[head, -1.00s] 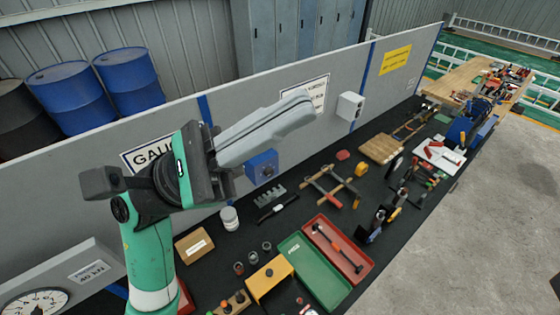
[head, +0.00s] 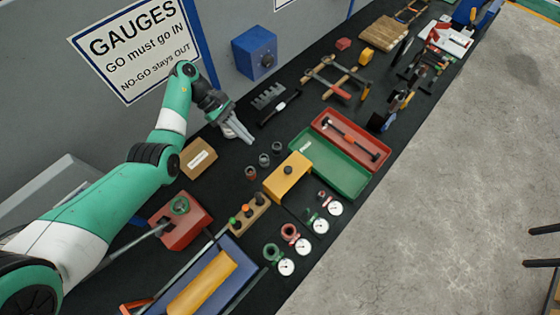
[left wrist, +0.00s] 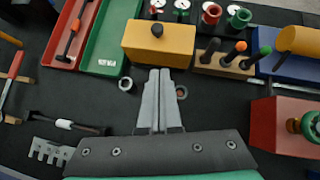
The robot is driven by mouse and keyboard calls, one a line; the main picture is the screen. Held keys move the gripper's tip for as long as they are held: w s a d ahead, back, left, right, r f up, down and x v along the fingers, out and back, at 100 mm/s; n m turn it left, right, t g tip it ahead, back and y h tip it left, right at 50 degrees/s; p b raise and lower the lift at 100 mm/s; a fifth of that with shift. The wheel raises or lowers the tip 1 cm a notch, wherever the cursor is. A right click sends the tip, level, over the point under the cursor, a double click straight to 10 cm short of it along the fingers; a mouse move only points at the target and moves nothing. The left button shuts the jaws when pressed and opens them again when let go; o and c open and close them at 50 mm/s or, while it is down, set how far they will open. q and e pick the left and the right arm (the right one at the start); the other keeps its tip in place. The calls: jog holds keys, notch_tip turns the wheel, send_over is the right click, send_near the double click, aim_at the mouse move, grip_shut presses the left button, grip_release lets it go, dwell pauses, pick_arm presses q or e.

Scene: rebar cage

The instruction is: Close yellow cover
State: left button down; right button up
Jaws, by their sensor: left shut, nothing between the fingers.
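A yellow cover (head: 288,178), box-shaped with a dark round knob on top, sits on the black bench top beside the green tray. In the left wrist view the yellow cover (left wrist: 150,40) is just ahead of my fingertips, its knob pointing up. What is under it is hidden. My left gripper (head: 248,139) is shut and empty, above the bench to the upper left of the cover. In the left wrist view my left gripper (left wrist: 160,72) points at the cover's near side; whether it touches is not clear. My right gripper is not seen.
The green tray (head: 330,168) and red tray (head: 372,150) lie right of the cover. Small dark rings (head: 264,160) stand left of it. A wooden block with knobbed pins (head: 250,212) and several dial gauges (head: 302,246) are in front. A red box (head: 180,222) is left.

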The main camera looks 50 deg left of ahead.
pick_arm(q)
jog(key=b, duration=0.8)
send_near(288, 176)
notch_tip(288, 176, down, 3)
jog(key=w+d, duration=0.1)
jog(key=shift+w+d+r, duration=0.1)
jog(key=shift+w+d, duration=0.2)
jog(key=shift+d, duration=0.05)
